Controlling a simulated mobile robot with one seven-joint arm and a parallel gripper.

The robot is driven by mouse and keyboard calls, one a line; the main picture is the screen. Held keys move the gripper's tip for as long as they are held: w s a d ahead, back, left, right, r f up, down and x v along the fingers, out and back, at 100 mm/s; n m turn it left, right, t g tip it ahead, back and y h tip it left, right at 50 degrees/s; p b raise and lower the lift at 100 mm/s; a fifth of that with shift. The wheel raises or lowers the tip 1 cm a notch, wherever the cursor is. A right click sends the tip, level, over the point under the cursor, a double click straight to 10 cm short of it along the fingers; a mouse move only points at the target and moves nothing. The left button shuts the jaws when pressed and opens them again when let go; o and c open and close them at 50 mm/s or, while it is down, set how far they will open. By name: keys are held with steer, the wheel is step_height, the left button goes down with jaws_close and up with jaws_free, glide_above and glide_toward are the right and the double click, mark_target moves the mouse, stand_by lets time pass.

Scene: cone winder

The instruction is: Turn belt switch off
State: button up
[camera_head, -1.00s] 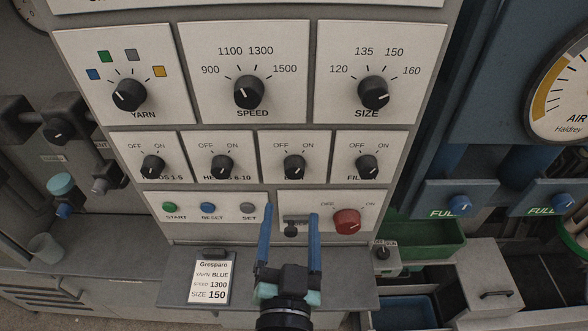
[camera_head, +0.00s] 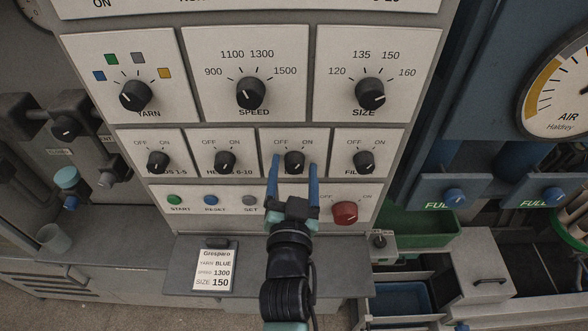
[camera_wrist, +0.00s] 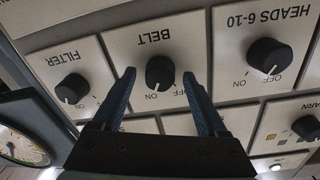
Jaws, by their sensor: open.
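The belt switch (camera_head: 293,161) is a black round knob on a white plate, third in the row of OFF/ON knobs. In the wrist view the belt knob (camera_wrist: 160,70) shows upside down under the label BELT. Its white pointer mark appears turned toward ON. My gripper (camera_head: 294,165) is open, with its two blue fingers on either side of the knob. In the wrist view my gripper (camera_wrist: 159,76) also has the knob between its fingertips, with gaps on both sides. I cannot tell whether the fingertips reach fully past the knob's face.
The heads 6-10 knob (camera_head: 225,160) is left of the belt switch and the filter knob (camera_head: 364,162) is right. Below are a red knob (camera_head: 345,212) and several push buttons. A ledge with a printed card (camera_head: 213,268) juts out underneath.

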jaws_close()
steer(key=shift+n, duration=0.3)
steer(key=shift+f+n, duration=0.1)
steer(key=shift+n, duration=0.9)
steer(key=n, duration=0.3)
steer(key=shift+n, duration=0.3)
steer(key=n+p, duration=0.1)
steer(key=n, duration=0.4)
steer(key=shift+n+y, duration=0.3)
steer(key=shift+n, duration=0.1)
jaws_free()
